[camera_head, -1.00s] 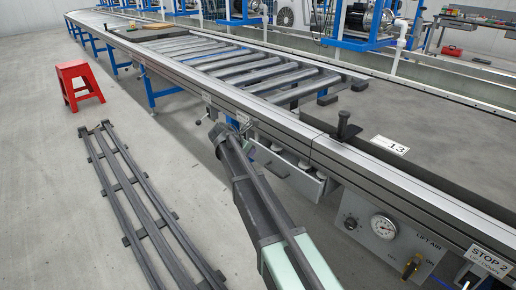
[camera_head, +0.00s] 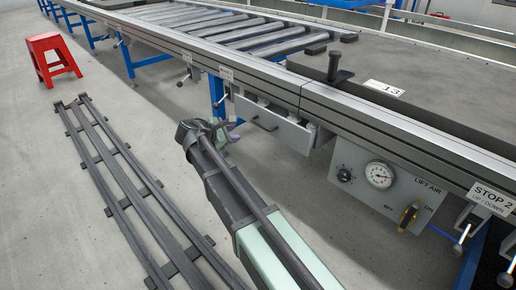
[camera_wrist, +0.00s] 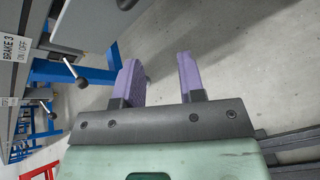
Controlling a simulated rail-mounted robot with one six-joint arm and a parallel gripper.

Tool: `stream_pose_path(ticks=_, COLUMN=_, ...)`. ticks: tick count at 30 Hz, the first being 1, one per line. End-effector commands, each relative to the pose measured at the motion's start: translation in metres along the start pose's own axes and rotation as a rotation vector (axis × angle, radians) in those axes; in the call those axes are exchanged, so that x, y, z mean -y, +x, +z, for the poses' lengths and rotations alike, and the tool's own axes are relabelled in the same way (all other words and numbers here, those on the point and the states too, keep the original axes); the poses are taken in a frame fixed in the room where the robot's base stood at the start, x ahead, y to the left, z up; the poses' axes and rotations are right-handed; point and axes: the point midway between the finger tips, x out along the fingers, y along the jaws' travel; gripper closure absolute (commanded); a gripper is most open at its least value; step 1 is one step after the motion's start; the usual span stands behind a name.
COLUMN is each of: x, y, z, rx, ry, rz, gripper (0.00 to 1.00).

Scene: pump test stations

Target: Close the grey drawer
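The grey drawer (camera_head: 287,130) hangs under the conveyor's side rail in the head view, left of the gauge panel. Its front, with a dark handle (camera_head: 262,126), appears to stand out from under the rail; how far is hard to tell. My gripper (camera_head: 226,138) is left of the drawer front and lower than the rail, partly hidden behind my own wrist. In the wrist view its two purple fingers (camera_wrist: 161,77) are apart with only floor between them. A grey panel edge with a dark piece shows at the wrist view's top, beyond the fingers.
The conveyor rail (camera_head: 260,75) runs above the drawer. A gauge panel (camera_head: 385,190) with a yellow valve is to the right. Blue legs and a brake lever (camera_wrist: 75,75) are near my gripper. Dark floor rails (camera_head: 125,185) and a red stool (camera_head: 52,58) stand left.

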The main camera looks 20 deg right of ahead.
Motion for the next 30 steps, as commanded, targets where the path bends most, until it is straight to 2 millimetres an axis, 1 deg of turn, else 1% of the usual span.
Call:
stream_pose_path(ticks=1, x=0.022, y=0.008, z=-0.009, rx=0.048, ry=0.155, rz=0.035, gripper=0.64)
stream_pose_path(ticks=2, x=0.025, y=0.007, z=-0.004, rx=0.076, ry=0.268, rz=0.062, gripper=0.64)
stream_pose_path(ticks=3, x=0.026, y=0.004, z=0.006, rx=0.107, ry=0.415, rz=0.100, gripper=0.64)
stream_pose_path(ticks=6, x=0.021, y=-0.004, z=0.029, rx=0.147, ry=0.735, rz=0.187, gripper=0.64)
stream_pose_path(ticks=9, x=0.017, y=-0.005, z=0.034, rx=0.145, ry=0.935, rz=0.231, gripper=0.64)
stream_pose_path(ticks=10, x=0.017, y=-0.005, z=0.034, rx=0.141, ry=0.969, rz=0.234, gripper=0.64)
stream_pose_path(ticks=12, x=0.017, y=-0.005, z=0.034, rx=0.136, ry=1.013, rz=0.237, gripper=0.64)
stream_pose_path(ticks=17, x=0.017, y=0.000, z=0.034, rx=0.136, ry=1.018, rz=0.235, gripper=0.64)
stream_pose_path(ticks=20, x=0.015, y=0.016, z=0.036, rx=0.137, ry=1.018, rz=0.234, gripper=0.64)
stream_pose_path(ticks=27, x=0.008, y=0.071, z=0.048, rx=0.138, ry=1.016, rz=0.233, gripper=0.64)
stream_pose_path(ticks=30, x=0.005, y=0.088, z=0.052, rx=0.137, ry=1.016, rz=0.233, gripper=0.64)
